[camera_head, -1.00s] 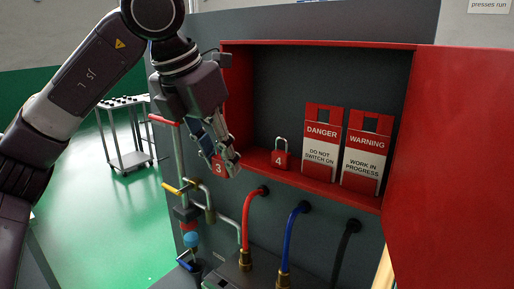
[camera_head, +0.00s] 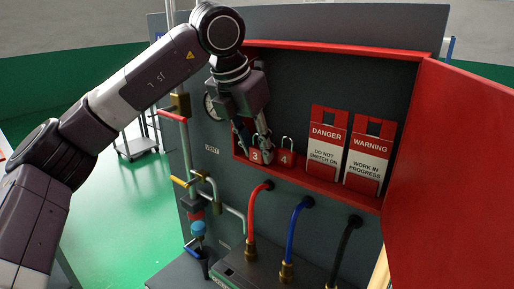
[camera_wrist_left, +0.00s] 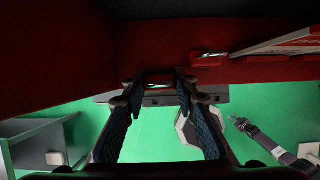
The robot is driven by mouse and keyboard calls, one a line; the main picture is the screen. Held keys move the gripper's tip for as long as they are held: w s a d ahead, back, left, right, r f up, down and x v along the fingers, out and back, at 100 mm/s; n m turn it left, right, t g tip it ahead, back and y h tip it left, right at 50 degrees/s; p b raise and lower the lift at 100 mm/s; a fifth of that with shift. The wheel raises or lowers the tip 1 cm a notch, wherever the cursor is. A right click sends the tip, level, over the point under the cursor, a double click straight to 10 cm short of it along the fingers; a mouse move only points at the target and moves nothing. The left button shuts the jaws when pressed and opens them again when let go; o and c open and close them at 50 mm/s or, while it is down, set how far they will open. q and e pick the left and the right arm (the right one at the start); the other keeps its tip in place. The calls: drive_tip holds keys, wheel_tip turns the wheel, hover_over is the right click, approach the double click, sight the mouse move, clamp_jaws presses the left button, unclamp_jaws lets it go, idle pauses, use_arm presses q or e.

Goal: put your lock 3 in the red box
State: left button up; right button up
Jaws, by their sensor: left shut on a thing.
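Lock 3 (camera_head: 255,156) is a small red padlock with a white 3. My left gripper (camera_head: 252,148) is shut on it, with a finger on either side. It holds the lock at the left end of the open red box (camera_head: 330,185), over or against the bottom ledge; I cannot tell whether the lock touches the ledge. In the left wrist view lock 3 (camera_wrist_left: 160,82) shows between the fingertips. Lock 4 (camera_head: 286,158) stands upright just right of it. A dark jointed form at the lower right of the wrist view may be my right arm; its jaws are unclear.
A danger tag (camera_head: 325,145) and a warning tag (camera_head: 367,155) stand in the box to the right. The red door (camera_head: 455,180) is swung open at the right. Below the box are a red hose (camera_head: 252,215), a blue hose (camera_head: 292,230), a black hose and yellow-handled pipework.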

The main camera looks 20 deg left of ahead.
use_arm(q)
drive_tip(key=o, duration=1.2)
drive_tip(key=shift+f, duration=0.1)
drive_tip(key=shift+c, duration=0.2)
drive_tip(key=shift+r, duration=0.2)
drive_tip(key=shift+s+r+p, duration=0.1)
drive_tip(key=shift+r+p, duration=0.25)
drive_tip(key=shift+r, duration=0.15)
drive_tip(key=s+a+b, duration=0.4)
drive_tip(key=s+b, duration=0.1)
drive_tip(key=s, duration=0.6)
drive_tip(key=shift+s+b, duration=0.3)
drive_tip(key=shift+b, duration=0.1)
